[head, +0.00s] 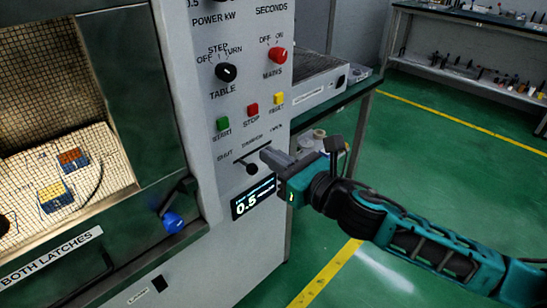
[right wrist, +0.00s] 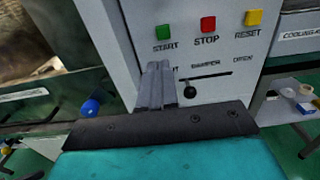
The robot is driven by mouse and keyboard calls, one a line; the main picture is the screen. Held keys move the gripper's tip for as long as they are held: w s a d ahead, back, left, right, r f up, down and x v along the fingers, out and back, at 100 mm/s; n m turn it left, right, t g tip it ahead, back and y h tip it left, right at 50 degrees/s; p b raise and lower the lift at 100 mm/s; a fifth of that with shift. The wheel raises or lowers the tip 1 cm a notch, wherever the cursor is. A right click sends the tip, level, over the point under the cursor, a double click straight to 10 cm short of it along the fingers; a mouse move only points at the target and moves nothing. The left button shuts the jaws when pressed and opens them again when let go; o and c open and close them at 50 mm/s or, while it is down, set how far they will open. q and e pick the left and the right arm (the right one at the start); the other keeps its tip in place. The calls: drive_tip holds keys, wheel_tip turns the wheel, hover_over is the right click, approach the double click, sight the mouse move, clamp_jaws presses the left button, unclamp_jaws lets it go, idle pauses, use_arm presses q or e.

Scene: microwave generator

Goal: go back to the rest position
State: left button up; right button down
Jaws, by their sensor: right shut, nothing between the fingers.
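My right gripper (head: 268,157) is shut and empty, in front of the generator's control panel, near the slotted lever marked SHUT to OPEN (head: 251,168). In the right wrist view its closed fingers (right wrist: 157,86) point at the panel below the green START button (right wrist: 162,32), and the lever's black knob (right wrist: 189,91) shows just right of them. I cannot tell whether the fingers touch the panel. My left gripper is not in view.
The microwave generator (head: 240,100) fills the left, with a mesh window and a blue-knobbed latch (head: 172,222). A lit display (head: 252,198) reads 0.5. A bench (head: 345,95) stands behind. Green floor (head: 440,170) is clear at right.

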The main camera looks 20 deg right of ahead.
idle(0.5)
drive_tip(key=s+f+n+g+h, duration=0.1)
drive_tip(key=s+f+n+g, duration=0.1)
drive_tip(key=s+f+n, duration=0.3)
drive_tip(key=s+a+f+n+g+h+p, duration=0.1)
drive_tip(key=s+f+n+g, duration=0.1)
drive_tip(key=s+f+n, duration=0.4)
drive_tip(key=s+a+f+n+g+h, duration=0.1)
drive_tip(key=s+f+n, duration=0.4)
drive_tip(key=f+n, duration=0.9)
drive_tip(key=n+g+h, duration=0.1)
drive_tip(key=n, duration=0.8)
drive_tip(key=shift+s+a+n, duration=0.15)
drive_tip(key=shift+s+n, duration=0.05)
drive_tip(key=shift+n, duration=0.1)
drive_tip(key=shift+r, duration=0.1)
idle(1.5)
